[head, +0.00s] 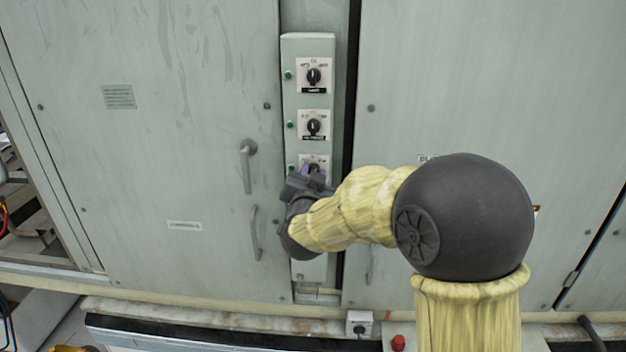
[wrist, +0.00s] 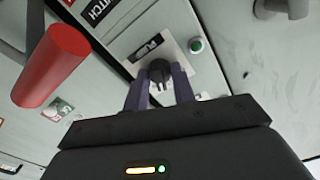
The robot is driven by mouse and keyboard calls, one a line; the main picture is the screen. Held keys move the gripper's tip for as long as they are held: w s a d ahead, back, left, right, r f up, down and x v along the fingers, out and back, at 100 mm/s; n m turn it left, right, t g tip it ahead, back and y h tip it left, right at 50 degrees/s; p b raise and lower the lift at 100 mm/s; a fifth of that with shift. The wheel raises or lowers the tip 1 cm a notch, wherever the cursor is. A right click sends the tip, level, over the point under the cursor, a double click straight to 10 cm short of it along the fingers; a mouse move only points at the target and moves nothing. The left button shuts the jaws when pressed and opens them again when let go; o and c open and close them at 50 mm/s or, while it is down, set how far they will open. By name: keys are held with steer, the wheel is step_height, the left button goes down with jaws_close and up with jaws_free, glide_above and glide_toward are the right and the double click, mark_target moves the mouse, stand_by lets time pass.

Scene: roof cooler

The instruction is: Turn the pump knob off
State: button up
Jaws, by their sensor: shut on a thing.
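A narrow grey control box (head: 290,150) holds a column of black rotary knobs on white plates. My gripper (wrist: 160,85) is at the third knob from the top (head: 313,167), and its purple fingers close on this knob from both sides. The knob also shows between the fingertips in the wrist view (wrist: 159,68). My gripper and arm hide the lower part of the box in the head view.
Above are a middle knob (head: 313,126) and a top knob (head: 313,76), with green lights at their left. Door handles (head: 247,165) stick out left of the box. In the wrist view, a red cylinder (wrist: 52,65) stands out at the left.

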steer(key=shift+n, duration=2)
steer(key=o, duration=1)
steer(key=shift+s, duration=0.15)
steer(key=s+b, duration=0.2)
steer(key=s, duration=0.3)
steer(key=s+b, duration=0.1)
steer(key=s, duration=0.5)
steer(key=s+b, duration=0.2)
steer(key=s, duration=0.4)
steer(key=shift+s+a+b, duration=0.1)
steer(key=shift+a+b, duration=0.2)
steer(key=shift+f, duration=0.1)
